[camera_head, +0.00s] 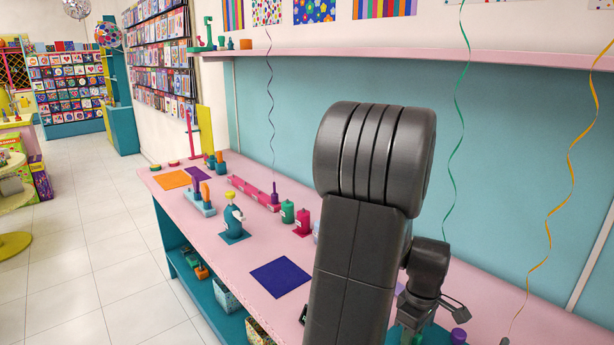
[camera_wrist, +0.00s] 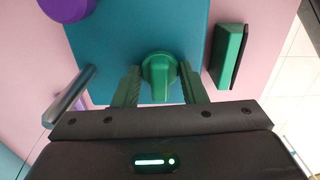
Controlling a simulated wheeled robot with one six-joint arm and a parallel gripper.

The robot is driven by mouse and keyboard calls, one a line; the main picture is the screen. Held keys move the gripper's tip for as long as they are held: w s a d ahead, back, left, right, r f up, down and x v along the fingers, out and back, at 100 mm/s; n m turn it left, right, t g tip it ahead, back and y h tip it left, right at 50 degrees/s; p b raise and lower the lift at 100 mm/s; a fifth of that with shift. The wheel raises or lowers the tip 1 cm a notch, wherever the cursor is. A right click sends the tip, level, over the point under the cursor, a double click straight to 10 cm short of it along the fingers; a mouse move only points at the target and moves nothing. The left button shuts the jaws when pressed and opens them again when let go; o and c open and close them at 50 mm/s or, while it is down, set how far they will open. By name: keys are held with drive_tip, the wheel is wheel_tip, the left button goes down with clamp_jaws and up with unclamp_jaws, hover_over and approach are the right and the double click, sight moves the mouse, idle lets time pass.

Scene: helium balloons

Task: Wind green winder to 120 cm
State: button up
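In the wrist view, a green knob or handle (camera_wrist: 159,72) stands on a teal plate (camera_wrist: 110,45), seemingly part of the green winder. My gripper (camera_wrist: 159,82) has one finger on each side of the green knob. Narrow gaps seem to show between knob and fingers, so I see no clear grip. A green ribbon (camera_head: 459,110) hangs down behind my arm. No length reading is legible.
A green block with a dark face (camera_wrist: 229,55), a purple round thing (camera_wrist: 66,8) and a metal rod (camera_wrist: 74,94) are close to my fingers. On the pink bench stand a green spool (camera_head: 287,212), a red spool (camera_head: 303,224) and a purple mat (camera_head: 281,277). An orange ribbon (camera_head: 571,160) hangs at right.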

drive_tip(key=shift+r, duration=0.1)
wheel_tip(320, 180, up, 7)
drive_tip(key=p, duration=0.5)
drive_tip(key=shift+p, duration=0.3)
drive_tip(key=shift+f, duration=0.2)
wheel_tip(320, 180, down, 7)
drive_tip(key=b, duration=0.6)
drive_tip(key=shift+f, duration=0.1)
drive_tip(key=shift+m, duration=0.5)
drive_tip(key=shift+r+m, duration=0.2)
drive_tip(key=shift+m, duration=2.9)
